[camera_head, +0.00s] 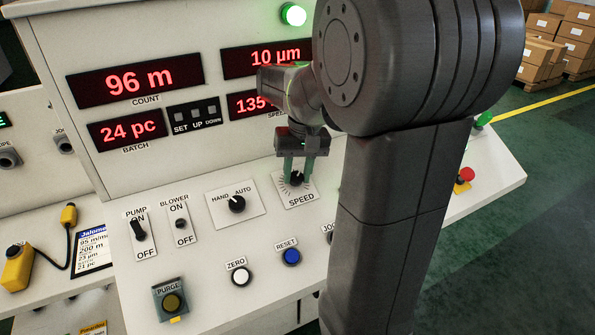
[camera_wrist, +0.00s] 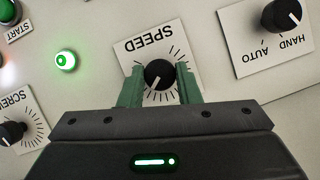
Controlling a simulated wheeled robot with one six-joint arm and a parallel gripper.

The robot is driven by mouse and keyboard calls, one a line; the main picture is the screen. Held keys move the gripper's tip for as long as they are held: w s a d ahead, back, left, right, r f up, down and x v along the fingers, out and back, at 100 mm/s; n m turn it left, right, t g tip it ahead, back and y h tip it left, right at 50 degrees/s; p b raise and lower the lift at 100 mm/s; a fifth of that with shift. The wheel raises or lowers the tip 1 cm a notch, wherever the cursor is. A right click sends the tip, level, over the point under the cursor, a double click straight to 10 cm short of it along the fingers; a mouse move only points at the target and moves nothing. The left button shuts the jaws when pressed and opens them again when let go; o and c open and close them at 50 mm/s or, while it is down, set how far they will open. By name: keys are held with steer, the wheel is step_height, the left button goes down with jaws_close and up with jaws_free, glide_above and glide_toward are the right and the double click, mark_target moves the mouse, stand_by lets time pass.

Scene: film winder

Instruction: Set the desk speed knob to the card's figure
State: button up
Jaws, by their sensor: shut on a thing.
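The black speed knob (camera_wrist: 159,75) sits on a white plate marked SPEED (camera_head: 301,200) on the sloping desk. My gripper (camera_head: 299,172) reaches down over it, its two green fingers on either side of the knob and shut on it. The wrist view shows the fingers (camera_wrist: 160,88) at the knob's sides and a white pointer line on the knob. The speed display (camera_head: 249,103) reads 135, with the rest hidden behind my arm. The card (camera_head: 93,246) lies at the left; its top lines seem to read 95 m/min, 200 m, 23 µm and 21 pc.
A HAND/AUTO knob (camera_head: 237,204) is left of the speed plate. Pump (camera_head: 139,230) and blower (camera_head: 180,223) switches, a white ZERO button (camera_head: 240,276) and a blue RESET button (camera_head: 291,257) are nearby. A red stop button (camera_head: 466,174) is at the right.

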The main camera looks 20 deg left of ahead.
steer(key=shift+n, duration=0.4)
steer(key=n+t, duration=0.1)
steer(key=n, duration=0.1)
steer(key=n+h, duration=0.1)
steer(key=n, duration=0.1)
steer(key=shift+s+a+t+h, duration=0.15)
steer(key=shift+t+h, duration=0.15)
steer(key=shift+t, duration=0.1)
steer(key=n+t, duration=0.1)
steer(key=n, duration=0.1)
steer(key=n+t, duration=0.1)
steer(key=n, duration=0.2)
steer(key=shift+s+h+b, duration=0.15)
steer(key=shift+h+b, duration=0.15)
steer(key=shift+h, duration=0.1)
steer(key=shift+n, duration=0.3)
steer(key=o, duration=1)
steer(key=v, duration=1.4)
steer(key=shift+s+f, duration=0.1)
steer(key=shift+s, duration=0.1)
